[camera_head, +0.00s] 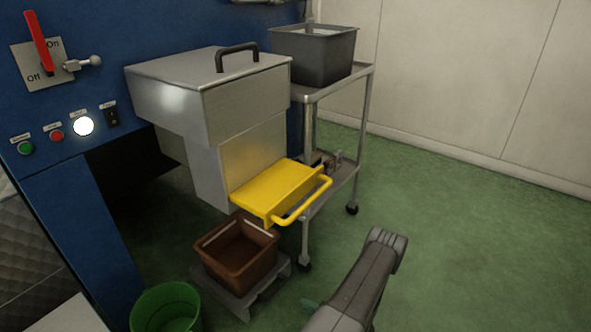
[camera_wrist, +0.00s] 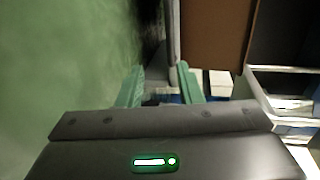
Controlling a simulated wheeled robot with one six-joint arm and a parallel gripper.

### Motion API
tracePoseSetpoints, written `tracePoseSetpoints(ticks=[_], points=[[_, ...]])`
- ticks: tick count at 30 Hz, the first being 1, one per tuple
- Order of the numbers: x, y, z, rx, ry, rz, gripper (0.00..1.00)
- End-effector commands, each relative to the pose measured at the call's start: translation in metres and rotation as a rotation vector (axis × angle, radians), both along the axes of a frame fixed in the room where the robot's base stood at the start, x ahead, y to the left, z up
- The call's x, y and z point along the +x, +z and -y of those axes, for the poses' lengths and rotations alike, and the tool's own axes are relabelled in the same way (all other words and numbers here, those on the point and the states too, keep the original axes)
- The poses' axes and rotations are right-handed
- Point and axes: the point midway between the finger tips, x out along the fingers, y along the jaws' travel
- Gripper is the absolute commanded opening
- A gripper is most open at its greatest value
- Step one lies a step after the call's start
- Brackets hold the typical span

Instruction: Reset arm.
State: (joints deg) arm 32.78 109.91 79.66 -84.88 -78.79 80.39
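My gripper (camera_wrist: 158,82) shows in the wrist view with its two green fingers apart and nothing held between them. In the head view my dark grey arm rises at the lower right over the green floor. A small green tip beside it may be part of the gripper, but most of the gripper is hidden there.
A blue machine (camera_head: 165,30) carries a lidded metal hopper (camera_head: 205,85) and a yellow handled tray (camera_head: 275,188). Below are a brown crate (camera_head: 240,262) and a green bucket (camera_head: 165,308). A grey tub (camera_head: 313,58) stands on a trolley (camera_head: 368,110). Floor at right is clear.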

Motion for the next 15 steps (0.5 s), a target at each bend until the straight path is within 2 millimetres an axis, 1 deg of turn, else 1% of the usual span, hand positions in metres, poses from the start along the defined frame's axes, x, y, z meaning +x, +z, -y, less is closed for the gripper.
tracePoseSetpoints(ticks=[1,3,15], points=[[-0.004,0.003,0.007,0.0,-0.005,0.0,0.33],[-0.009,0.005,0.014,0.0,-0.005,0.0,0.33],[-0.036,0.014,0.052,0.0,-0.004,0.0,0.33]])
